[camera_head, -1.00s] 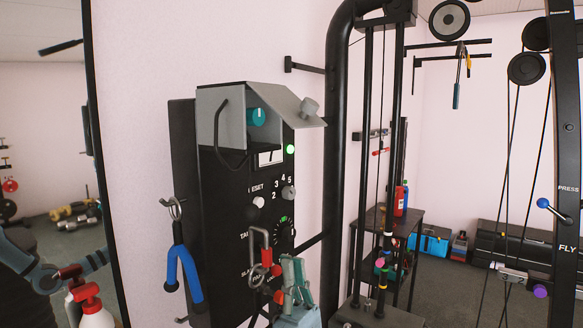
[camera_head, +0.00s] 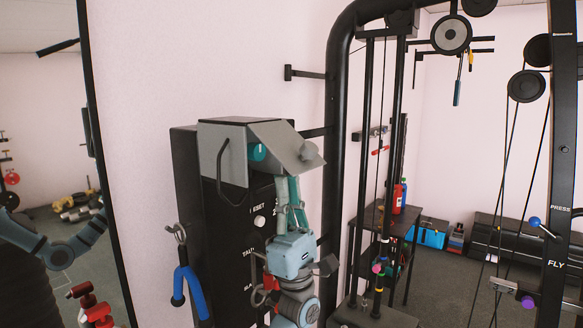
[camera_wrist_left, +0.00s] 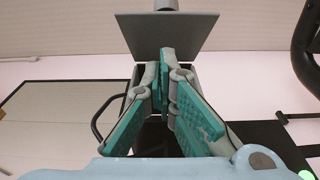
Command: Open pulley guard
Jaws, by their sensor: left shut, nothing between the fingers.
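The grey hinged guard (camera_head: 280,140) sits on top of the black wall box (camera_head: 187,165). Its flap is raised and slopes out to the right, with a round grey knob near its free edge. My right gripper is not in view.
A blue-handled grip (camera_head: 190,280) hangs on the box's left side. The black frame post (camera_head: 333,160) stands close to the right of my left gripper. A shelf with bottles stands behind the frame.

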